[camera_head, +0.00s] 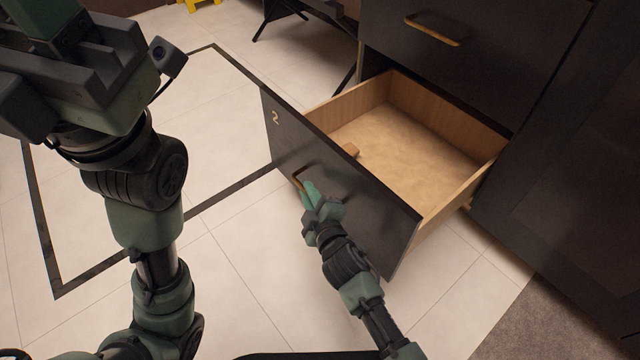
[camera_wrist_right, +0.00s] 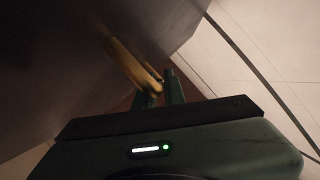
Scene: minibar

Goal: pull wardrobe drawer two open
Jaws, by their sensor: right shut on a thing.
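Wardrobe drawer two (camera_head: 345,190) has a dark front marked with a "2" and stands pulled well out, its light wooden inside showing. The handle also shows between the fingers in the right wrist view (camera_wrist_right: 135,68). My left gripper (camera_head: 75,75) is raised at the upper left, away from the drawer; whether its jaws are open is unclear.
A closed drawer with a brass handle (camera_head: 434,30) sits above. A dark wardrobe panel (camera_head: 570,170) stands to the right. Light floor tiles (camera_head: 235,260) with a dark inlaid line lie clear in front. Dark furniture legs (camera_head: 275,20) and a yellow object (camera_head: 202,4) are at the back.

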